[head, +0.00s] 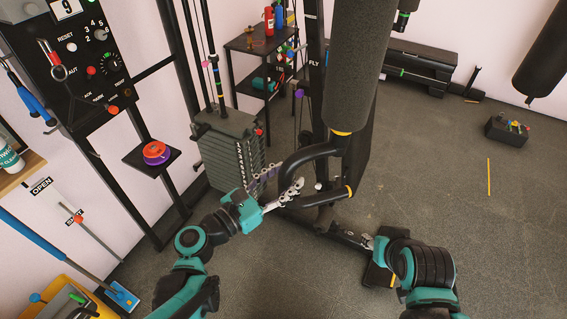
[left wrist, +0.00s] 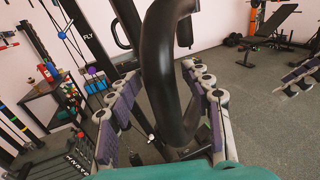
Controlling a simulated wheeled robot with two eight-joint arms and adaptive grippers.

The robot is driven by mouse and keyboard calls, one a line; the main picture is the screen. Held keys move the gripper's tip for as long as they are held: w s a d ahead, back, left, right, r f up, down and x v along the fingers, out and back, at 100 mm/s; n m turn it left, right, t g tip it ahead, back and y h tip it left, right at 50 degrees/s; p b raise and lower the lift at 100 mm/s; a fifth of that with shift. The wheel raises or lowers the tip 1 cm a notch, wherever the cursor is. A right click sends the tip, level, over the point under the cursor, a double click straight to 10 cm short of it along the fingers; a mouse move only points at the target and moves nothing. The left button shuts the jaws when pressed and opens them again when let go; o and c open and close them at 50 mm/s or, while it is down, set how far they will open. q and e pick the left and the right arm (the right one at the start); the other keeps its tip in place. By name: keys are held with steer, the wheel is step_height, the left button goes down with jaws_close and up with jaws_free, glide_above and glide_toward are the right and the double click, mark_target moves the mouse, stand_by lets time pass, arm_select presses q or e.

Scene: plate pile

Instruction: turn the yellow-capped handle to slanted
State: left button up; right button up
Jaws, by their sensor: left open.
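The yellow-capped handle (head: 318,152) is a black bent tube on the machine's upright, below the dark grey padded roller. Its lower arm ends in a yellow cap (head: 350,191), and another yellow ring shows at the roller's lower end. My left gripper (head: 281,184) is open at the handle's left bend. In the left wrist view the black tube (left wrist: 160,75) passes between the two spread, purple-padded fingers; contact cannot be told. My right gripper (head: 367,240) is low, right of the machine's base; its finger opening is too small to judge.
A weight stack (head: 228,150) stands behind my left gripper. A black control panel (head: 80,55) and a small shelf with a red-and-purple item (head: 156,153) are at left. A rack (head: 260,45) stands behind. Open floor (head: 430,165) lies to the right.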

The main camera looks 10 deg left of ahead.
mark_target(284, 154)
arm_select(q)
steer(key=r, duration=0.8)
steer(key=shift+w+a, duration=0.15)
steer(key=shift+w, duration=0.2)
steer(key=shift+s+r, duration=0.55)
steer(key=shift+r, duration=0.25)
steer(key=shift+w+f, duration=0.1)
steer(key=shift+w, duration=0.15)
steer(key=shift+s, duration=0.2)
